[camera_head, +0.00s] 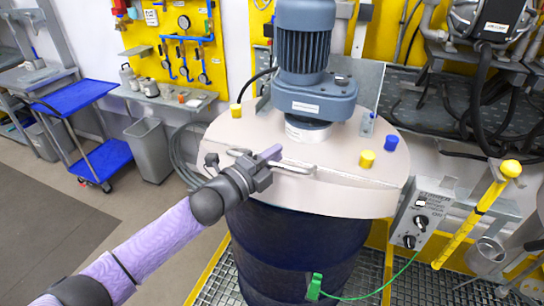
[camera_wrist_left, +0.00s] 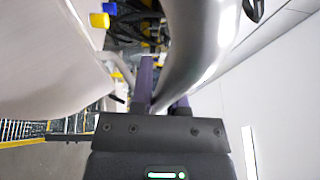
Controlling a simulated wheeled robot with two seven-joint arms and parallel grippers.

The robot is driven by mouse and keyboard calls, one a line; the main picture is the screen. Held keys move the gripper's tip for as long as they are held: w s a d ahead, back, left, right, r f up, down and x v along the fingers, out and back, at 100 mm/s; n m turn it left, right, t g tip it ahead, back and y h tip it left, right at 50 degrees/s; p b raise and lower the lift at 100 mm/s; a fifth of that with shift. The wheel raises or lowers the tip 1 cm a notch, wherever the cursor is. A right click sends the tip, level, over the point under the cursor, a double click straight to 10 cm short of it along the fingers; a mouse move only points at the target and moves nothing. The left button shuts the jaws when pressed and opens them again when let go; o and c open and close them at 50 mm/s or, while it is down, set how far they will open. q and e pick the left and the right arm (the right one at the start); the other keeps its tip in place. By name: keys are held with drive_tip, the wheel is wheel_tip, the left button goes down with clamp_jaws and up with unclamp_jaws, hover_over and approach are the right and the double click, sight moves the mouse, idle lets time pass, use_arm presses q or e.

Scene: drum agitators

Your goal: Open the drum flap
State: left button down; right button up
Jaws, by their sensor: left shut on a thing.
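The drum (camera_head: 290,250) is dark blue, with a pale beige lid (camera_head: 340,150) on top. A grey bar handle (camera_head: 295,168) is fixed near the front edge of the lid, where the drum flap lies flat; its seam is hard to make out. My left gripper (camera_head: 268,158) is shut on the handle. In the left wrist view the handle (camera_wrist_left: 203,45) is a thick grey tube at my left fingers (camera_wrist_left: 162,90), and the pale lid (camera_wrist_left: 45,65) fills the left side. My right gripper is not in view.
A blue-grey motor (camera_head: 305,50) stands at the lid's centre, with yellow knobs (camera_head: 366,159) and a blue knob (camera_head: 390,143) around it. A control box (camera_head: 420,215) and yellow lever (camera_head: 480,210) are right. A blue cart (camera_head: 78,97) stands left; the floor front left is clear.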

use_arm(q)
drive_tip(key=c, duration=0.9)
unclamp_jaws()
drive_tip(key=v, duration=1)
drive_tip(key=shift+b, duration=0.4)
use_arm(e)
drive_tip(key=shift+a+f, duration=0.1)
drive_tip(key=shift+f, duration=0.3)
